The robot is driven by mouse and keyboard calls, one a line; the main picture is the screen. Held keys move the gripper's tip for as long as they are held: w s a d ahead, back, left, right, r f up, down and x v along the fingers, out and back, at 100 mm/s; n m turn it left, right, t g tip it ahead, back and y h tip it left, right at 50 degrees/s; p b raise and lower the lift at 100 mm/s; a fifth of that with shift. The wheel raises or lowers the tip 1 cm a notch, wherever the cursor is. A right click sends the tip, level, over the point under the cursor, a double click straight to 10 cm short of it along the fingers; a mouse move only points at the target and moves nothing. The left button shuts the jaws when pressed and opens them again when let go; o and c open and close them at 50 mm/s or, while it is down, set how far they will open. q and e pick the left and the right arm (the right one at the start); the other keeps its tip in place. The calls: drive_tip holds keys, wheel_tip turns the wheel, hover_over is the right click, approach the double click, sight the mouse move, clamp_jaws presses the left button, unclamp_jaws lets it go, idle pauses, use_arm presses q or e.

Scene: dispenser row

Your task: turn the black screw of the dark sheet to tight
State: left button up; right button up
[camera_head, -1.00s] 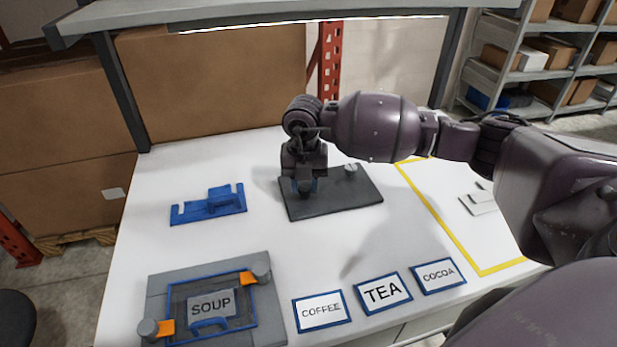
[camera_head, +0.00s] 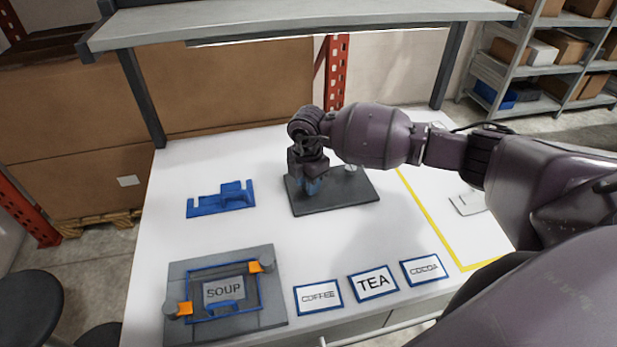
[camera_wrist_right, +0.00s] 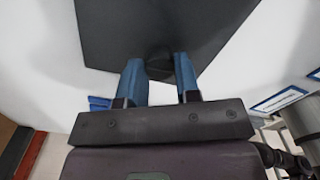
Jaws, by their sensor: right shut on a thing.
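The dark sheet (camera_head: 345,194) lies flat on the white table, with a small pale screw (camera_head: 351,168) near its back right edge. My right gripper (camera_head: 312,188) is lowered over the left part of the sheet. In the right wrist view, its two blue fingers (camera_wrist_right: 159,78) stand on either side of the round black screw (camera_wrist_right: 160,62), closed on it. The screw is mostly hidden by the gripper in the head view, and I cannot tell how tight it is. My left gripper is not in view.
A blue bracket (camera_head: 221,200) lies left of the sheet. A grey fixture (camera_head: 262,318) with orange clamps and a SOUP plate is at the front left. COFFEE (camera_head: 319,297), TEA (camera_head: 373,283) and COCOA (camera_head: 421,270) cards lie along the front. A shelf (camera_head: 300,22) spans above.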

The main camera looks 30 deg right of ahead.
drive_tip(key=shift+w+r+m, duration=0.2)
drive_tip(key=shift+r+m, duration=0.1)
drive_tip(key=shift+m, duration=0.1)
drive_tip(key=o, duration=0.9)
drive_tip(key=shift+s+a, duration=0.1)
drive_tip(key=shift+o, duration=0.2)
drive_tip(key=shift+f, duration=0.15)
drive_tip(key=shift+s, duration=0.1)
wheel_tip(320, 180, up, 12)
